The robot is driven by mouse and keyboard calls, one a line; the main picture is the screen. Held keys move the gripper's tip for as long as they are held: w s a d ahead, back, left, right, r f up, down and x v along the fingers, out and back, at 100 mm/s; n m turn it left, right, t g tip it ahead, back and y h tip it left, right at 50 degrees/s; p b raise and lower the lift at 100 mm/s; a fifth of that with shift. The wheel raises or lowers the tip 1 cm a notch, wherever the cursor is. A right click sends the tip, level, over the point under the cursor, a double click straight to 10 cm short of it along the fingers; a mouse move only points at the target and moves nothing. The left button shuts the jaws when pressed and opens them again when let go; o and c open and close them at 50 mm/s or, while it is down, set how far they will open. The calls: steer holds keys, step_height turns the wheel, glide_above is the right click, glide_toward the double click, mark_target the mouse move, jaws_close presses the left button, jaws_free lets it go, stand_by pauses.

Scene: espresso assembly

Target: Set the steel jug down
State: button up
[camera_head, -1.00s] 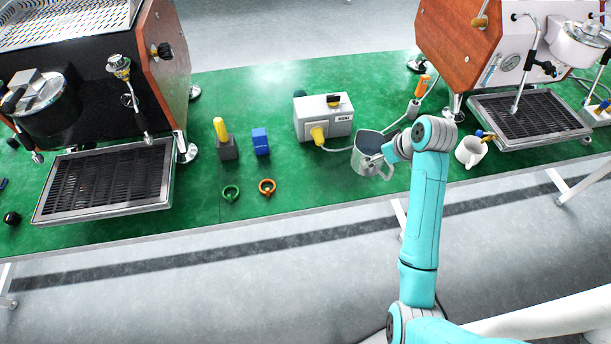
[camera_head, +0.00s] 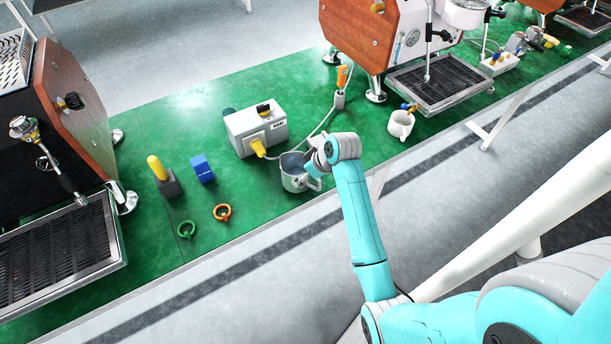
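The steel jug (camera_head: 291,176) is a grey metal pitcher with an open top, near the front edge of the green table (camera_head: 262,205). It looks upright. My gripper (camera_head: 316,168) is at the right side of the jug, by its handle. The arm's wrist hides most of the fingers, so I cannot see whether they are closed on the handle. I cannot tell whether the jug's base touches the table or hangs just above it.
A grey box with a yellow plug (camera_head: 256,130) stands just behind the jug. A white mug (camera_head: 401,124) is to the right. A green ring (camera_head: 186,230), an orange ring (camera_head: 222,212), a blue block (camera_head: 202,168) and a yellow-handled tool (camera_head: 160,175) lie left. Espresso machines flank the space.

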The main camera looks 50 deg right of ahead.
steer(key=shift+f, duration=0.8)
steer(key=shift+f, duration=0.15)
steer(key=o, duration=1.5)
steer(key=shift+o, duration=0.2)
